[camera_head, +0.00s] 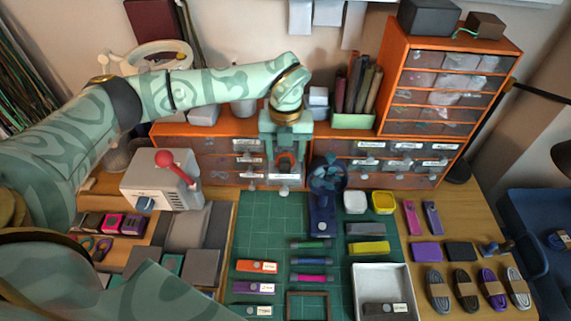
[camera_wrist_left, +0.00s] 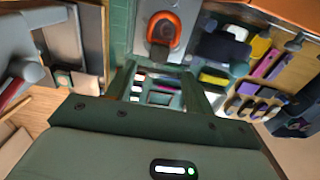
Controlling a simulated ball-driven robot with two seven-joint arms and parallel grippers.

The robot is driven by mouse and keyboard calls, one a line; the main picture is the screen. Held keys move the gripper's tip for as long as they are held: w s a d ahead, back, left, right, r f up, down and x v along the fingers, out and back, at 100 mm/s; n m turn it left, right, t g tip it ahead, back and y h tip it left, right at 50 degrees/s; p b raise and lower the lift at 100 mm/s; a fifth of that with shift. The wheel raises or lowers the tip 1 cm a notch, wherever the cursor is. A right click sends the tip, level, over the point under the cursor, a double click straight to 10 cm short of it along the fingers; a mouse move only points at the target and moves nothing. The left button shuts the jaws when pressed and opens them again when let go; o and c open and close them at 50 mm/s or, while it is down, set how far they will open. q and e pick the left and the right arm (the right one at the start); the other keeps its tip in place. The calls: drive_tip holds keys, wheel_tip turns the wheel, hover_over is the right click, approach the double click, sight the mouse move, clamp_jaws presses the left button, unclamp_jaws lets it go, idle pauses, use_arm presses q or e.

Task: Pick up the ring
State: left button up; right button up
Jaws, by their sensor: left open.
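An orange ring (camera_wrist_left: 163,32) with a dark middle shows upright against a light grey plate at the top of the left wrist view. In the head view the ring (camera_head: 286,158) is partly hidden between the fingers of my left gripper (camera_head: 286,168), at the back of the green mat. My left gripper (camera_wrist_left: 160,85) is open. Nothing is seen held between its fingers, and in the wrist view the ring shows beyond them. Whether a finger touches the ring cannot be told. My right gripper is not in view.
A blue device (camera_head: 322,200) stands close to the right of my left gripper. Orange drawer units (camera_head: 395,150) stand behind. A grey machine with a red-knobbed lever (camera_head: 160,180) is at left. Bobbins lie on the green mat (camera_head: 262,215), with a white tray (camera_head: 382,272) at front right.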

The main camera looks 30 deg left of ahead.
sight(285, 168)
use_arm(q)
wheel_tip(285, 168, down, 5)
drive_tip(key=shift+a+f+b, duration=0.15)
drive_tip(key=shift+b, duration=0.3)
drive_tip(key=c, duration=1)
drive_tip(key=shift+c, duration=0.2)
wheel_tip(285, 168, up, 4)
drive_tip(key=shift+r+p, duration=0.1)
drive_tip(key=shift+p, duration=0.35)
drive_tip(key=s+d+r+p, duration=0.1)
drive_tip(key=s+d+r, duration=0.8)
drive_tip(key=s, duration=0.1)
drive_tip(key=shift+d, duration=0.4)
drive_tip(key=shift+o, duration=0.5)
